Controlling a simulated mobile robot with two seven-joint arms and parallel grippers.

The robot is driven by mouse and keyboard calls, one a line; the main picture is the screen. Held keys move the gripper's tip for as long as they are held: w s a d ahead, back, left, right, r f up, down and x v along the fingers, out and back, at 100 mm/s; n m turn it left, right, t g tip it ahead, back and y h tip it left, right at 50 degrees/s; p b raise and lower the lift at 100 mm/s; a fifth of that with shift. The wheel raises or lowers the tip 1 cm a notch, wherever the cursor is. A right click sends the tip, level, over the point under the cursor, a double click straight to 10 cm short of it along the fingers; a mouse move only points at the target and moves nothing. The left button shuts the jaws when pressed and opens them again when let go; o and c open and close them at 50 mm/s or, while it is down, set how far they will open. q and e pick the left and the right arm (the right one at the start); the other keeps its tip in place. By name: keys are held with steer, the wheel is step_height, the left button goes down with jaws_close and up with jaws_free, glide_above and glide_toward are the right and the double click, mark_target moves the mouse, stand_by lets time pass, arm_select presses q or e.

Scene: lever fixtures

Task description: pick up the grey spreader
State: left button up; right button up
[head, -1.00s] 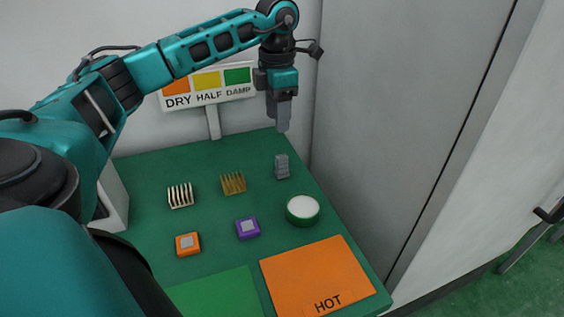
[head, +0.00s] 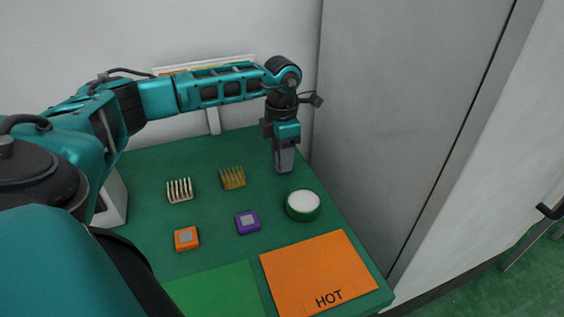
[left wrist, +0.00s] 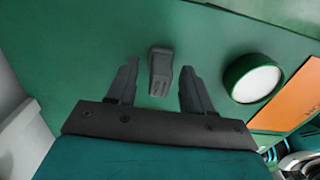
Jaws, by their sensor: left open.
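The grey spreader (left wrist: 160,70) is a small ribbed grey block on the green table. In the left wrist view it lies between the two fingers, with a gap on each side, and it is not gripped. My left gripper (head: 285,160) is open and points down over the spreader's place at the table's back right. In the head view its fingers cover the spreader, so I cannot tell how far the tips are above the table. My right gripper is not in view.
A green tub with a white top (head: 303,205) stands close in front of the gripper. A brass comb-like piece (head: 232,178), a cream one (head: 180,191), a purple block (head: 247,223) and an orange block (head: 187,239) lie to the left. A grey wall panel (head: 400,110) rises at right.

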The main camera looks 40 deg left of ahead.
arm_select(q)
jaws_close()
stand_by(0.4)
steer(key=shift+r, duration=0.1)
step_height(320, 180, up, 20)
steer(key=p, duration=0.2)
stand_by(0.3)
steer(key=c, duration=0.5)
jaws_free()
jaws_close()
